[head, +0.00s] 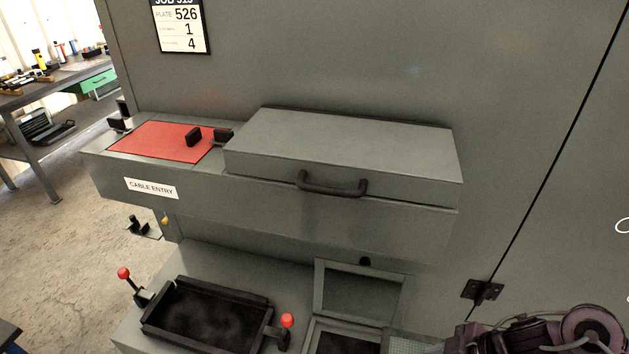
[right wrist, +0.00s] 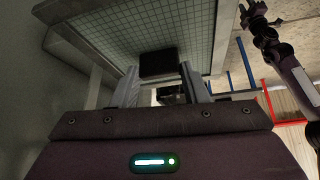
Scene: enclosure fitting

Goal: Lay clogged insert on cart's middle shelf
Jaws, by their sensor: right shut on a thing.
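The insert is a light-framed panel of greenish grid mesh (right wrist: 195,32) filling the top of the right wrist view, with a black block (right wrist: 160,65) on its face. My right gripper (right wrist: 160,90) is shut on this block, one finger on each side. In the head view a strip of the mesh (head: 412,346) shows at the bottom edge, beside my right arm, whose gripper is out of that picture. The cart's middle shelf cannot be made out. My left gripper is not clearly seen; a jointed purple arm shows at the right wrist view's upper right.
A grey enclosure has a handled box (head: 340,150), a red panel (head: 155,141) and a black tray (head: 205,318) between red-knobbed levers. A grey frame (head: 318,290) stands by a dark opening (head: 345,340). The right wrist view shows a blue post (right wrist: 247,65) and red bar (right wrist: 290,122).

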